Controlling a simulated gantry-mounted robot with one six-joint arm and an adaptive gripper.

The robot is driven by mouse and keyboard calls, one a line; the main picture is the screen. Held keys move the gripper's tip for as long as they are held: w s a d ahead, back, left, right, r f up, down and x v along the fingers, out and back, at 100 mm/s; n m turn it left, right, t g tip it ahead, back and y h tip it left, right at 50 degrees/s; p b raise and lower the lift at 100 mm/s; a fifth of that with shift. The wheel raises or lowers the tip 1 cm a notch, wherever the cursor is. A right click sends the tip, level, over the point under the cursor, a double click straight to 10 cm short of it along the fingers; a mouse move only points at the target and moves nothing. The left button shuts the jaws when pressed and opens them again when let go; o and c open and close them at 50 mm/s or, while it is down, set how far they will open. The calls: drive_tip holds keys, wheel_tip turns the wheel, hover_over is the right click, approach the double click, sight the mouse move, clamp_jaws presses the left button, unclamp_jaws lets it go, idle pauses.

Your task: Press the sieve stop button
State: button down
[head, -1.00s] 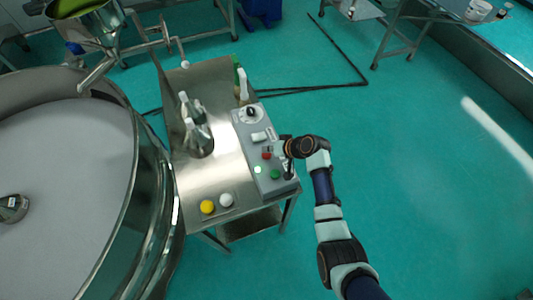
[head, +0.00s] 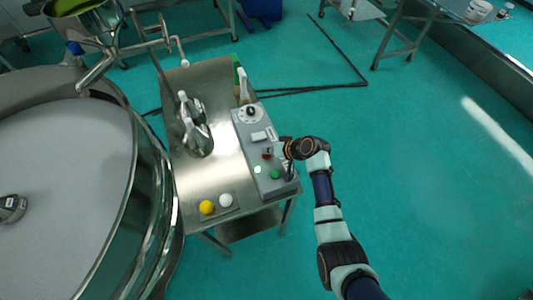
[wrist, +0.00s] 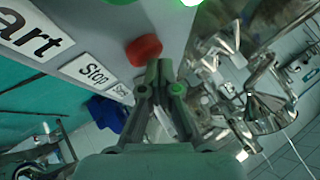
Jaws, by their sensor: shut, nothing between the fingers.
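The grey control box (head: 262,150) stands on the right side of the steel table. Its red button (head: 266,155) also shows in the wrist view (wrist: 144,50), beside a label reading "Stop". My gripper (wrist: 165,64) is shut and empty, with its tips right by the lower right edge of the red button. I cannot tell whether they touch it. In the head view my gripper (head: 279,151) comes in from the right and partly hides the red button. A green button (head: 275,174) and a glowing light (head: 257,169) sit nearer the front of the box.
The large round sieve (head: 150,190) fills the left. Steel clamps (head: 197,138), a bottle (head: 243,88), and yellow (head: 207,207) and white (head: 226,200) knobs are on the table (head: 190,85). A black dial (head: 250,112) is at the box's far end. Floor to the right is open.

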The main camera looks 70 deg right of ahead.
drive_tip(key=shift+f, duration=0.3)
drive_tip(key=shift+r, duration=0.1)
idle(0.4)
drive_tip(key=shift+r+p, duration=0.7)
drive_tip(key=shift+r, duration=0.15)
drive_tip(key=shift+r, duration=0.1)
wheel_tip(320, 180, up, 5)
drive_tip(key=p, duration=0.4)
drive_tip(key=shift+p, duration=0.3)
idle(0.3)
